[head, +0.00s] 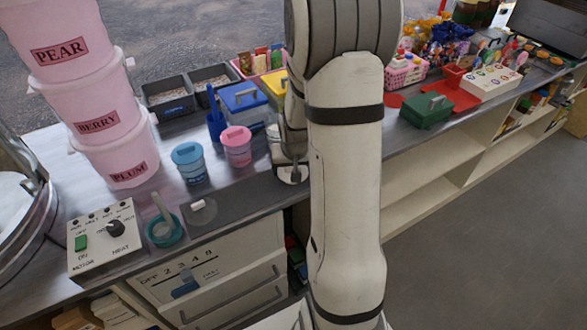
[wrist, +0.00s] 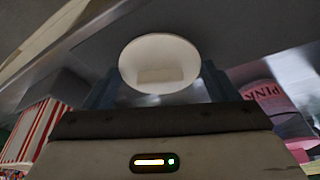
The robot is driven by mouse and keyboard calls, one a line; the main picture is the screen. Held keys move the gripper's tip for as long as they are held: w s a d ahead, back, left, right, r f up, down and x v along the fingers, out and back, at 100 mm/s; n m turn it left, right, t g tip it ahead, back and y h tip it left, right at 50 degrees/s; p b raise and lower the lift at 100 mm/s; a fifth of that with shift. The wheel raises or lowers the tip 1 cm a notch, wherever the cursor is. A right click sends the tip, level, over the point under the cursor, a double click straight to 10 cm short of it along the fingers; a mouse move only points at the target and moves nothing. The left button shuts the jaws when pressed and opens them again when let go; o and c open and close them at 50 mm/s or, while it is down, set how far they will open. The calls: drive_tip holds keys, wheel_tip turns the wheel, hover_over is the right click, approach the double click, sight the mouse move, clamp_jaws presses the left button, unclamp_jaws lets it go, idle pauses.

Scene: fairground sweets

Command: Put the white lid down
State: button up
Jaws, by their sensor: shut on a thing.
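My gripper (wrist: 160,88) shows in the wrist view with its two dark fingers on either side of a round white lid (wrist: 160,52). It is shut on the lid, which has a pale block-shaped part near its middle. In the head view my arm hides most of the gripper and the lid. Near the arm, a blue tub (head: 188,166) and a pink tub (head: 236,149), both lidded, stand on the metal counter (head: 160,190). I cannot tell from these views whether the lid touches anything below it.
A clear round disc with a white knob (head: 203,210) lies on a dark strip (head: 238,204) at the counter's front. A teal cup (head: 164,229) and a control box (head: 104,240) stand left of it. Stacked pink buckets (head: 115,160) rise at the left. A green box (head: 427,111) is at the right.

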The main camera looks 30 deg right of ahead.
drive_tip(key=shift+s+f, duration=0.1)
drive_tip(key=shift+f, duration=0.25)
drive_tip(key=shift+f, duration=0.2)
drive_tip(key=o, duration=0.9)
drive_tip(key=shift+r, duration=0.1)
